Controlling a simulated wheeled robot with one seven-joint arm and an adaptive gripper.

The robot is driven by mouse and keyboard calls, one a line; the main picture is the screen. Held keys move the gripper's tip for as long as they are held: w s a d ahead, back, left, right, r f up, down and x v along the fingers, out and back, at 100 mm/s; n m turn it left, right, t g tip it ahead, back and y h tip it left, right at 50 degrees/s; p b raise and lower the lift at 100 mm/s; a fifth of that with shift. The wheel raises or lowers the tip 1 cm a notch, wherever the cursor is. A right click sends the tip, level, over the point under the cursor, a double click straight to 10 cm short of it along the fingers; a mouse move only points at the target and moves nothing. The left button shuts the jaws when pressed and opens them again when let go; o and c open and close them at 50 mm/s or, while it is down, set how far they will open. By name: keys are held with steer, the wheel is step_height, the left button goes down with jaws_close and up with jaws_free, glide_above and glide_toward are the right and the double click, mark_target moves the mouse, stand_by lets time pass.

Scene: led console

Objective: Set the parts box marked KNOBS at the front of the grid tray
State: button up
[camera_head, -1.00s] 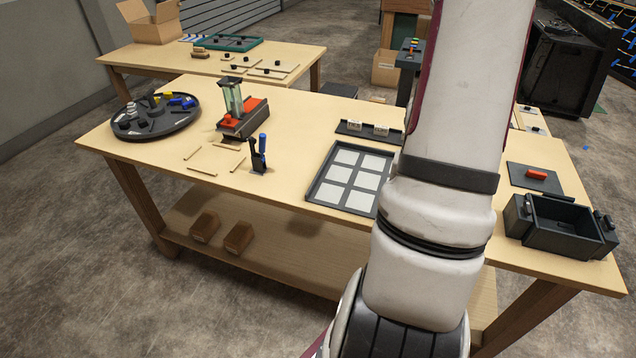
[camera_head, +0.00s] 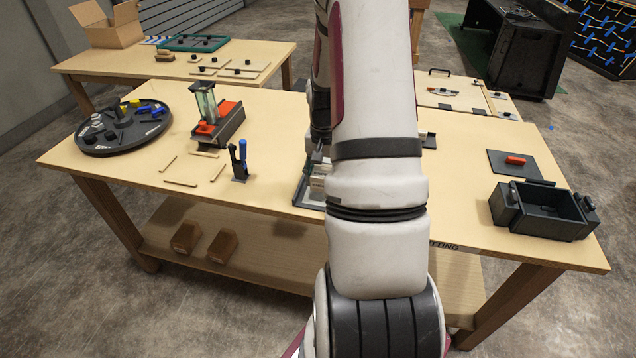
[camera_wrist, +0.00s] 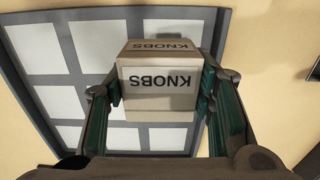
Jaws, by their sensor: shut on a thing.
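The parts box marked KNOBS (camera_wrist: 158,82) is a small tan box held between the two fingers of my gripper (camera_wrist: 160,110) in the wrist view. Its label reads upside down there. The grid tray (camera_wrist: 222,30) has a dark frame with pale square cells and lies behind the box in that view. The box appears to be over the tray, but whether it touches the tray cannot be told. In the head view my arm hides most of the tray, and only its left edge (camera_head: 301,193) shows. A little of a box shows beside my arm there, and my gripper is hidden.
A round dark tray (camera_head: 125,128) with small parts stands at the left. A red-and-dark fixture (camera_head: 218,122) and a tool holder (camera_head: 239,165) stand left of the grid tray. A dark open bin (camera_head: 543,210) sits at the right.

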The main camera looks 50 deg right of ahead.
mark_target(318, 184)
steer(key=shift+w, duration=0.8)
steer(key=shift+f+p, duration=0.3)
steer(key=shift+f, duration=1.5)
steer(key=shift+f, duration=0.2)
steer(key=o, duration=0.9)
